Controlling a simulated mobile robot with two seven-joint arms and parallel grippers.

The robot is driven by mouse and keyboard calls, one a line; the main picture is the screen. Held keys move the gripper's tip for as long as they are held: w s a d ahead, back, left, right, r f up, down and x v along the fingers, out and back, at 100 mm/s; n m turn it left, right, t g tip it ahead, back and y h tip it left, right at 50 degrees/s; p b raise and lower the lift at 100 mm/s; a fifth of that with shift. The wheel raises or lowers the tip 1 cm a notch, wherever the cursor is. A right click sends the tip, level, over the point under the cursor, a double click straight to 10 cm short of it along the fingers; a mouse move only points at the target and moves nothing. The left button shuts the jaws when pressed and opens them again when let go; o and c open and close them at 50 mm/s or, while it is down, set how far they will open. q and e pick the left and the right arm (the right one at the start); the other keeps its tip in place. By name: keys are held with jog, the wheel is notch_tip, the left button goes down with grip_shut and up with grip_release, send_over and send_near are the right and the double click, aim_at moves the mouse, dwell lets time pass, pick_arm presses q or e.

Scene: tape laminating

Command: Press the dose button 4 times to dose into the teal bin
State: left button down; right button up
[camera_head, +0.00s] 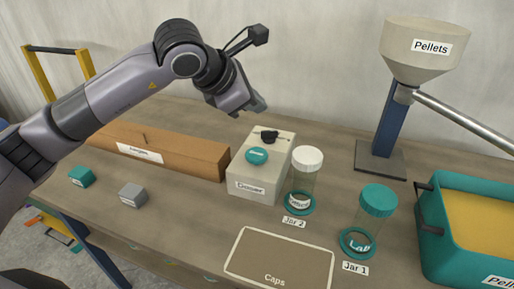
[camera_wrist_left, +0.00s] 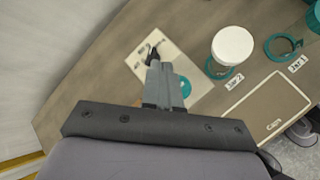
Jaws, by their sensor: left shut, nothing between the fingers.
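The teal round dose button (camera_head: 257,155) sits on top of a pale box (camera_head: 258,186) with a label on its front. In the left wrist view the button (camera_wrist_left: 186,88) is partly hidden behind my fingers. My left gripper (camera_head: 258,108) is shut and empty, above the back of the box and apart from the button. Its fingers also show in the left wrist view (camera_wrist_left: 164,85), over the box. The teal bin (camera_head: 432,244) stands at the right edge, with a yellow fill inside. My right gripper is not in view.
A white-lidded jar (camera_head: 307,160) stands close right of the box. A teal-lidded jar (camera_head: 377,200) stands nearer the bin. A pellet hopper (camera_head: 425,55) with a metal tube is behind. A long brown box (camera_head: 180,152) and two small blocks lie left.

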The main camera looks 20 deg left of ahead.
pick_arm(q)
jog(key=shift+s+m, duration=0.15)
jog(key=shift+m, duration=1.05)
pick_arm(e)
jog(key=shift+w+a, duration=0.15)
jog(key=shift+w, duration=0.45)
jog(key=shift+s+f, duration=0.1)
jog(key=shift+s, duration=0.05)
pick_arm(q)
jog(key=b, duration=0.4)
send_over(254, 156)
notch_tip(254, 156, down, 8)
jog(key=shift+r, duration=0.25)
jog(key=shift+f+b, duration=0.65)
jog(key=shift+b, duration=0.2)
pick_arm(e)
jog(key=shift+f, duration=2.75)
pick_arm(q)
jog(key=shift+f+b, duration=0.4)
jog(key=shift+b, duration=0.25)
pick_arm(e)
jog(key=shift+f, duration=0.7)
